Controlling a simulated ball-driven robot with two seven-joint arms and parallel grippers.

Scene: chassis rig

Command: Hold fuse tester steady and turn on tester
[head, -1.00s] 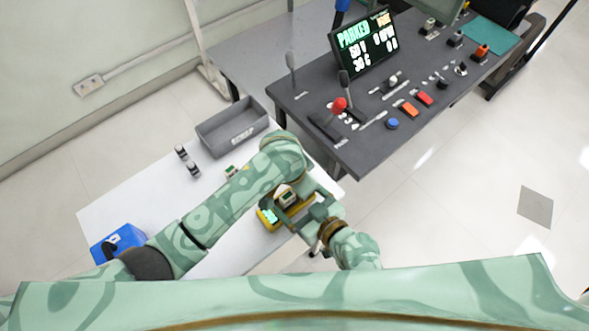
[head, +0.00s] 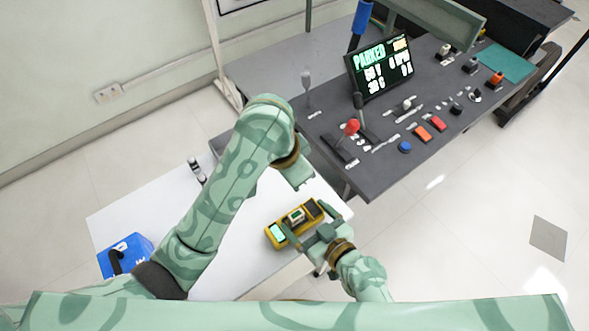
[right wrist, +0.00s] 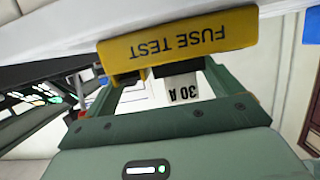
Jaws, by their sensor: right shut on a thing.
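The yellow fuse tester (head: 272,240) lies on the white table, with a lit pale green screen (head: 278,234) at its left end and a dark area at its right end. A white and green fuse (head: 296,215) sits on its middle; the right wrist view shows one marked "30 A" (right wrist: 182,88) beside the yellow "FUSE TEST" face (right wrist: 180,45). My right gripper (head: 305,232) is shut on the tester from its near side. My left gripper (head: 298,182) is raised beyond the tester, apart from it; its jaw opening is unclear.
A blue box (head: 128,255) with a dark handle stands at the table's left. Dark and white cylinders (head: 196,170) are at the back left. The dark control console (head: 370,175) with levers, buttons and a "PARKED" display (head: 380,68) is at the back right.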

